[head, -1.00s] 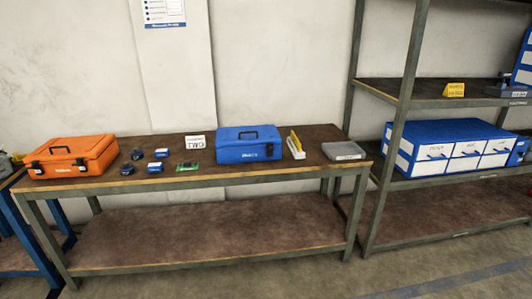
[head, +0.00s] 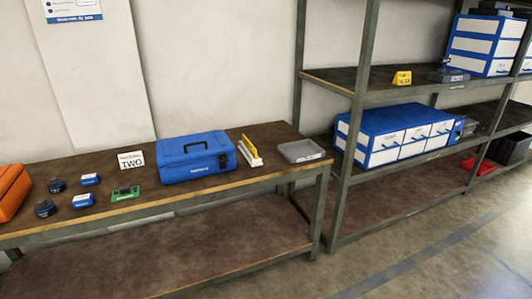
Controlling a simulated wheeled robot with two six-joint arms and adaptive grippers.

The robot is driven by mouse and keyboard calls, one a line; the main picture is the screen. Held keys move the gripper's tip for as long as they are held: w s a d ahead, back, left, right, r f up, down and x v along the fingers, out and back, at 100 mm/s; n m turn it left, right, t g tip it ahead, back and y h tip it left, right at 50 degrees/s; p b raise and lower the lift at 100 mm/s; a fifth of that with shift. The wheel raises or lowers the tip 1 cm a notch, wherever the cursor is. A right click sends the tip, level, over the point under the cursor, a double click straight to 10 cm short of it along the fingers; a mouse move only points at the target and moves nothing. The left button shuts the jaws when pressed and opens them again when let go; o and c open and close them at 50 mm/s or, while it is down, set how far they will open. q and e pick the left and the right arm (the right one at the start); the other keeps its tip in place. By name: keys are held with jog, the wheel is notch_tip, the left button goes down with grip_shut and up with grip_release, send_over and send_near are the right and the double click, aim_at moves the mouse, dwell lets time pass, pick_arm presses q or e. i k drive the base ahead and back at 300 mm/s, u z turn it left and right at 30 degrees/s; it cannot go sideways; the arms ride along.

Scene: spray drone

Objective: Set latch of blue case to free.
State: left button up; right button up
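The blue case (head: 195,158) stands on the bench, its lid down and a dark handle on top. A small dark latch (head: 223,161) shows on its front face near the right end; its setting is too small to tell. Neither of my grippers shows in the head view.
The bench (head: 285,172) also holds an orange case (head: 10,190), several small blue-and-dark items, a green board (head: 125,194), a sign reading TWO (head: 131,160), a yellow-and-white rack (head: 250,150) and a grey tray (head: 302,151). Shelving (head: 352,130) stands right. Floor in front of it is clear.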

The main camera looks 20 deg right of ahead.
aim_at(223, 161)
jog(key=z, duration=0.1)
jog(key=i, duration=0.85)
jog(key=u, duration=0.4)
